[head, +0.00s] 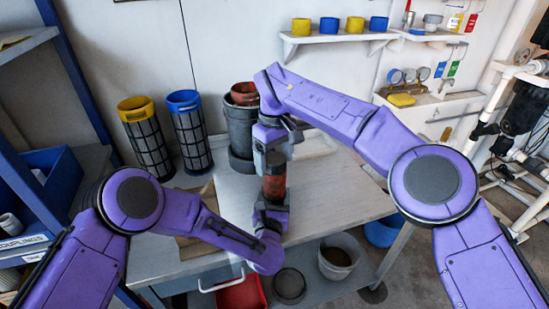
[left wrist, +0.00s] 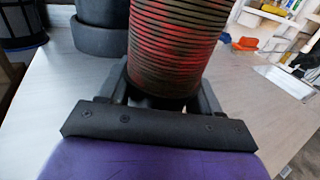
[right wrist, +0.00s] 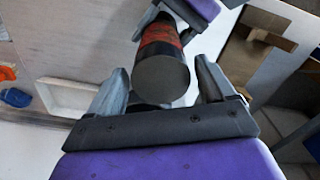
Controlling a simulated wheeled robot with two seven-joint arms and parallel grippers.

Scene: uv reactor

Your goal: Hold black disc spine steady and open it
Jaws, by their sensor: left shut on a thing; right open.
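The disc spine (head: 274,186), a cylinder of stacked black and red rings, stands upright above the workbench. In the left wrist view the ringed spine (left wrist: 178,45) rises between the fingers of my left gripper (head: 271,208), which is shut on its lower part. My right gripper (head: 273,160) is open above it, pointing down. In the right wrist view the dark flat round top end (right wrist: 161,80) of the spine lies between the spread fingers (right wrist: 158,95). The fingers look apart from it. The spine's base is hidden by my left gripper.
The workbench (head: 335,195) is mostly clear on the right. Behind stand mesh cylinders with a yellow top (head: 146,140) and a blue top (head: 189,132), and a dark grey pot (head: 241,125). A bucket (head: 339,257) and a red bin (head: 241,293) sit below.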

